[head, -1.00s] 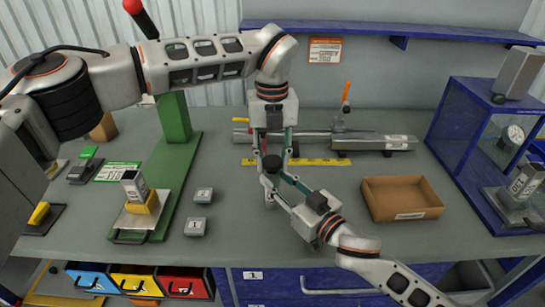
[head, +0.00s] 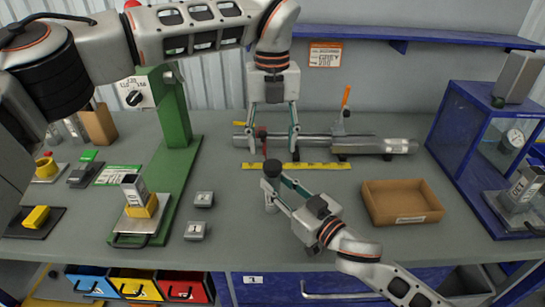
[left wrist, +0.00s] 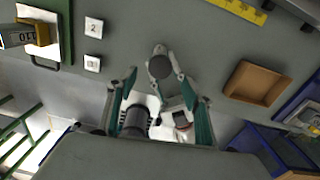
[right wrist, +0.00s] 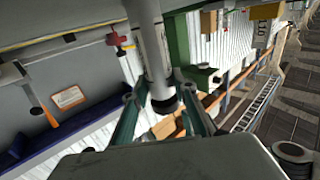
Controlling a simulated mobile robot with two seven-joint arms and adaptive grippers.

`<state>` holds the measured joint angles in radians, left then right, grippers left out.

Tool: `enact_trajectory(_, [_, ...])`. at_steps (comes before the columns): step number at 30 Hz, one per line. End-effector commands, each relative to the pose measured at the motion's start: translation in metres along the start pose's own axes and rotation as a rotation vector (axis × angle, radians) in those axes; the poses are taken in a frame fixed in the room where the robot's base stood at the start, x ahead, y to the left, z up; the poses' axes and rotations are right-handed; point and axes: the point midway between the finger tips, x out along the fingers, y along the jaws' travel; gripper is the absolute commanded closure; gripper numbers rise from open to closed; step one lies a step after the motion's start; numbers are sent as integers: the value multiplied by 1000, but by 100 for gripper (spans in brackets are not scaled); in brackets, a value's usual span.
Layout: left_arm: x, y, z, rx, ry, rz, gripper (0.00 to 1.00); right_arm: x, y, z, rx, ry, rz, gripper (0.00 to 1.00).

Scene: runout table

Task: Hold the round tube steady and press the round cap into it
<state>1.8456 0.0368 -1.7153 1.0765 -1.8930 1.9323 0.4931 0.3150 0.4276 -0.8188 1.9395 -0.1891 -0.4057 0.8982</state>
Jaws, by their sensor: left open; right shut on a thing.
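The round tube (head: 270,199) is a light grey cylinder standing upright near the table's middle. A dark round cap (head: 272,167) sits at its top end; how deep it is seated I cannot tell. My right gripper (head: 272,181) is shut on the tube, its fingers just below the cap. My left gripper (head: 273,140) is open and empty, pointing down above and behind the cap, apart from it. The left wrist view looks down on the cap (left wrist: 159,67) with the right gripper beside it. The right wrist view shows the tube (right wrist: 148,45) and the dark cap (right wrist: 163,100) between the fingers.
A yellow ruler (head: 300,166) and a long metal bar (head: 315,143) lie behind the tube. An open cardboard box (head: 402,217) is to the right. Numbered blocks (head: 195,231) and a green press (head: 176,110) are to the left. A blue frame (head: 465,150) stands far right.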

Motion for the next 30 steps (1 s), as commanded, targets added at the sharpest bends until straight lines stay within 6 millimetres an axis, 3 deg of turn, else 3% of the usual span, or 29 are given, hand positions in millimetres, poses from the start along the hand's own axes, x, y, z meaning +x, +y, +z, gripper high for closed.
enact_trajectory(3, [-23,0,0,-1,-3,0,49,0,0,0,0,1,0,96])
enact_trajectory(9, [-46,0,0,-1,-2,1,49,0,0,0,0,1,0,96])
enact_trajectory(20, [-51,0,0,0,0,0,49,0,0,-1,0,1,0,96])
enact_trajectory(21, [-51,0,0,0,0,0,52,0,0,-1,0,1,0,96])
enact_trajectory(27, [-48,0,-1,-54,6,-9,100,0,0,-1,0,1,0,96])
enact_trajectory(30, [-43,1,-3,-150,17,-26,100,0,0,-1,0,1,0,96])
